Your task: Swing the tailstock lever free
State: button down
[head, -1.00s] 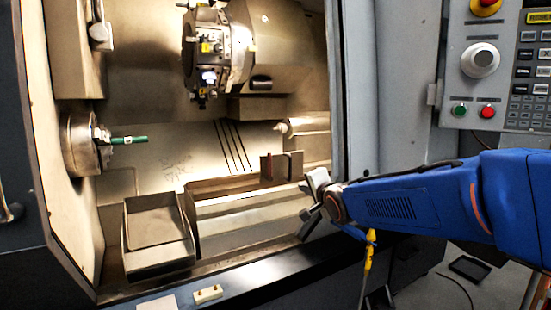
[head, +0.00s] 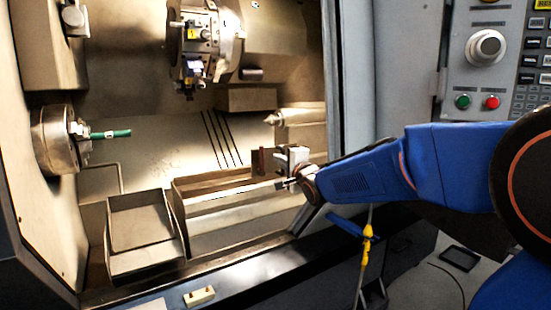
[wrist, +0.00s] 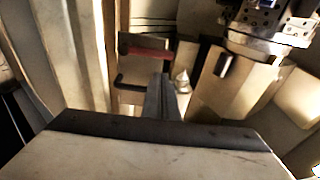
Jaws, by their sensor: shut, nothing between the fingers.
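A dark red lever bar (wrist: 145,53) lies across a brown plate in the wrist view, left of and beyond my fingertips. In the head view the brown plate (head: 257,161) stands beside my gripper, and the lever is not clear there. My gripper (head: 284,172) is inside the machine opening at the right, shut and empty. In the wrist view its closed fingers (wrist: 163,90) point towards the plate, just right of the lever bar; I cannot tell whether they touch. The tailstock (head: 300,118) with its pointed centre is behind and above; the centre (wrist: 182,80) also shows in the wrist view.
The tool turret (head: 205,45) hangs above. An open metal tray (head: 140,225) sits at the lower left. The door edge (head: 340,80) is close to my arm on the right.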

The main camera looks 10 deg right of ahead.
aim_at(252, 152)
jog(key=w+a, duration=0.1)
jog(key=w, duration=0.8)
jog(key=shift+a, duration=0.25)
jog(key=shift+a, duration=0.15)
jog(key=shift+s+a+n, duration=0.3)
jog(key=shift+a+n, duration=0.45)
jog(key=shift+n, duration=0.4)
jog(key=shift+s+a+n, duration=0.25)
jog(key=shift+a+n, duration=0.5)
jog(key=shift+n, duration=0.4)
jog(key=n, duration=0.1)
jog(key=a+n, duration=0.1)
jog(key=n, duration=0.1)
jog(key=shift+s+a+f+t+y, duration=0.2)
jog(key=shift+s+a+t+y, duration=0.05)
jog(key=shift+a+t+y, duration=0.15)
jog(key=a+f+n, duration=0.1)
jog(key=n, duration=0.1)
jog(key=a+f+n, duration=0.1)
jog(key=n, duration=0.1)
jog(key=s+a+f+n+y, duration=0.1)
jog(key=n, duration=0.1)
jog(key=shift+s+a+f, duration=0.1)
jog(key=shift+a, duration=0.15)
jog(key=shift+f, duration=0.15)
jog(key=shift+s+f, duration=0.1)
jog(key=shift+s, duration=0.05)
